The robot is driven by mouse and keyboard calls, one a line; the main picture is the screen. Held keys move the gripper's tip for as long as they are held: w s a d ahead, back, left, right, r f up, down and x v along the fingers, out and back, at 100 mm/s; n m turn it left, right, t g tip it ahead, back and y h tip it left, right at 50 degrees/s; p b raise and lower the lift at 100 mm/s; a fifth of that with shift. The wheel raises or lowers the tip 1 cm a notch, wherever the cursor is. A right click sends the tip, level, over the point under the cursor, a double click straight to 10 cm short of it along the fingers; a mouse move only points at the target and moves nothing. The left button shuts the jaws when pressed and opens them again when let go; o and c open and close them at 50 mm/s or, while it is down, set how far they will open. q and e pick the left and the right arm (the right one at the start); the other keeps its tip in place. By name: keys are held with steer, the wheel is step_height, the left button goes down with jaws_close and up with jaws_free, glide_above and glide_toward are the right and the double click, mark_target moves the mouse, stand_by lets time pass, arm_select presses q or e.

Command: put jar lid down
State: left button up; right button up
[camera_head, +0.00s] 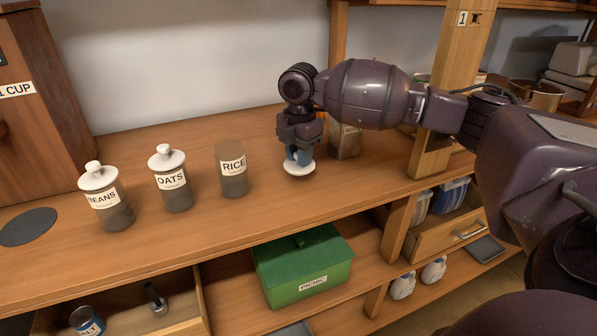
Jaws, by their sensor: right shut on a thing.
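My right gripper (299,155) points down over the wooden counter and is shut on a white jar lid (299,169). The fingers hide the lid's knob. I cannot tell whether the lid touches the counter or hangs just above it. To its left stands the RICE jar (233,171), upright, with no lid on top. The OATS jar (173,181) and the BEANS jar (107,200) stand further left, each with a white lid on. My left gripper is not in view.
Another jar (346,141) stands behind and right of my gripper, partly hidden by my arm. A wooden post (441,100) rises at the right. A dark round disc (27,227) lies at the left. A green PICNIC box (303,265) sits on the shelf below. The counter between RICE and the lid is clear.

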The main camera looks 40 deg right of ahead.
mark_target(299, 182)
step_height(299, 182, down, 5)
steer(key=shift+r+b, duration=0.2)
steer(key=shift+b, duration=0.15)
steer(key=shift+f, duration=0.2)
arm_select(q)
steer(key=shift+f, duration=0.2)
arm_select(e)
steer(key=shift+r, duration=0.1)
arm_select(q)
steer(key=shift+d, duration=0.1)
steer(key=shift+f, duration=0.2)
arm_select(e)
steer(key=o, duration=0.9)
step_height(299, 182, up, 11)
steer(key=shift+r+p, duration=0.1)
steer(key=shift+p, duration=0.95)
steer(key=shift+r, duration=0.25)
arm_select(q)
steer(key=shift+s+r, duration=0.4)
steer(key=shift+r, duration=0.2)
arm_select(e)
steer(key=shift+r, duration=0.2)
